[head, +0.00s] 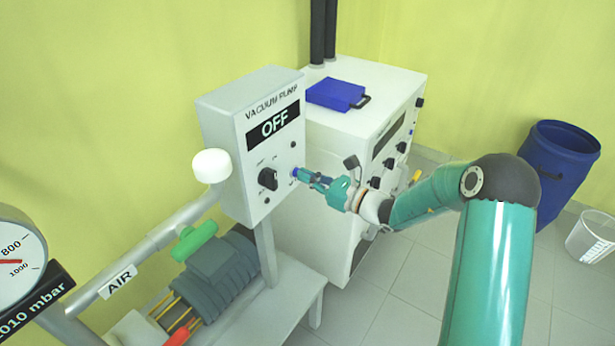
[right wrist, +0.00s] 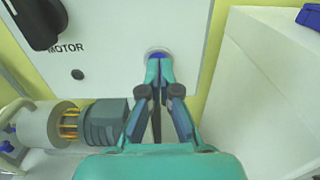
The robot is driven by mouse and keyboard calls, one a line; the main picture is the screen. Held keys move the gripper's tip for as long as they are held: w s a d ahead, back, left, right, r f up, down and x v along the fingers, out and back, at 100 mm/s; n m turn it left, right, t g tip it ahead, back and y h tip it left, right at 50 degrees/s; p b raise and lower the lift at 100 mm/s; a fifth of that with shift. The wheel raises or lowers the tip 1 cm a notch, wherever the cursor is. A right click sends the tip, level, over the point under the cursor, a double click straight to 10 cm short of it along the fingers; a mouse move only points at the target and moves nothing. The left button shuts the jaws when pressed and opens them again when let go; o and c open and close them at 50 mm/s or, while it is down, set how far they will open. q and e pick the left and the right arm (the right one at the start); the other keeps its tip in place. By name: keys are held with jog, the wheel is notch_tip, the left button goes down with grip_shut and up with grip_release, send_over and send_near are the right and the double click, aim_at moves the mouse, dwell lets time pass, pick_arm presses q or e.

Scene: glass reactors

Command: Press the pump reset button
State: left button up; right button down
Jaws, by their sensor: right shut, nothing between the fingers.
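The vacuum pump control box (head: 222,140) is a grey box on a post, with a black display reading OFF (head: 274,123) and a black rotary knob (head: 268,178). My right gripper (head: 297,173) is shut and empty, its fingertips at the right side of the panel. In the right wrist view, a round button (right wrist: 158,51) with a pale ring and a blue part shows just beyond the fingertips (right wrist: 159,62), which cover most of it. The tips look touching or very close; I cannot tell which. The word MOTOR stands left of it. My left gripper is out of view.
A white cabinet (head: 350,125) with a blue case (head: 336,95) on top stands right of the box. A pipe with a green-handled valve (head: 194,241) and a grey motor (head: 212,272) lie below left. A blue bin (head: 560,165) stands far right on open floor.

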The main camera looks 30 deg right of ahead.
jog(key=b+v, duration=0.1)
jog(key=v, duration=1.1)
jog(key=shift+s+b, duration=0.25)
jog(key=shift+b, duration=0.1)
jog(key=shift+d+f, duration=0.1)
jog(key=shift+f, duration=0.1)
